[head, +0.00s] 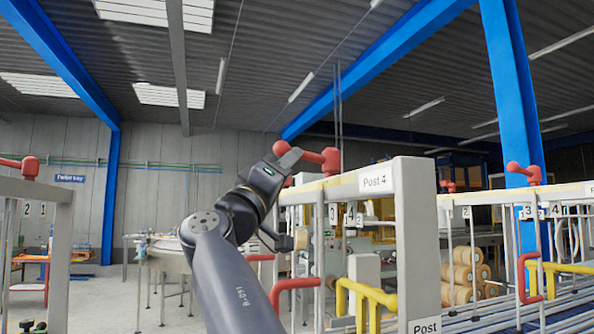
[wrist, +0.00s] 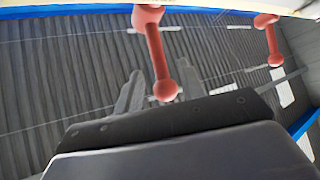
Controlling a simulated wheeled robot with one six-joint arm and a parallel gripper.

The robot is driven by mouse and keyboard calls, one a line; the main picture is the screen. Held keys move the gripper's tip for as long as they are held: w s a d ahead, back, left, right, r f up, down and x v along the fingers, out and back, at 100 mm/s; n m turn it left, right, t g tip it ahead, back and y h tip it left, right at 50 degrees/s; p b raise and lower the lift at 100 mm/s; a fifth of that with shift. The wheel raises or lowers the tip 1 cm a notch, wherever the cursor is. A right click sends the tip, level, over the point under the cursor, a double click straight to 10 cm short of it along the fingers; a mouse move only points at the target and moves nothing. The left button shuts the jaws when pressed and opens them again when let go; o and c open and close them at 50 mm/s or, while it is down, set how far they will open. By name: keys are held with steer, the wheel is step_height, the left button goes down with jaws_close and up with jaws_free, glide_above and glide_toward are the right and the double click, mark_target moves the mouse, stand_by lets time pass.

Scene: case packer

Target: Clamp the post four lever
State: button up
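The post four lever (head: 310,155) is a red bar with round ends, on top of the white post frame that bears the sign "Post 4" (head: 375,181). It also shows in the wrist view (wrist: 156,50), with its round knob (wrist: 165,91) low in the picture. My gripper (head: 290,160) is up at the knob end of this lever. In the wrist view my two grey fingers (wrist: 158,84) stand apart, one on each side of the knob. Whether they touch it I cannot tell. In the head view my gripper partly overlaps the lever.
A second red lever (wrist: 268,40) stands at the upper right of the wrist view. Other red levers sit on the right post (head: 522,174) and the left post (head: 30,166). Red and yellow handles (head: 365,297) stick out below the Post 4 sign. Open floor lies to the left.

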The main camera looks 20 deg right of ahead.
steer(key=b+v, duration=0.2)
steer(key=v, duration=0.3)
steer(key=shift+s+a+f, duration=0.15)
steer(key=shift+a, duration=0.05)
steer(key=p+x, duration=0.6)
steer(key=x, duration=0.5)
steer(key=shift+s+a, duration=0.1)
steer(key=shift+n+t, duration=0.3)
steer(key=shift+t, duration=0.1)
steer(key=shift+s+t+y, duration=0.2)
steer(key=shift+t+y, duration=0.1)
steer(key=shift+y, duration=0.2)
steer(key=shift+w+h, duration=0.15)
steer(key=shift+h, duration=0.15)
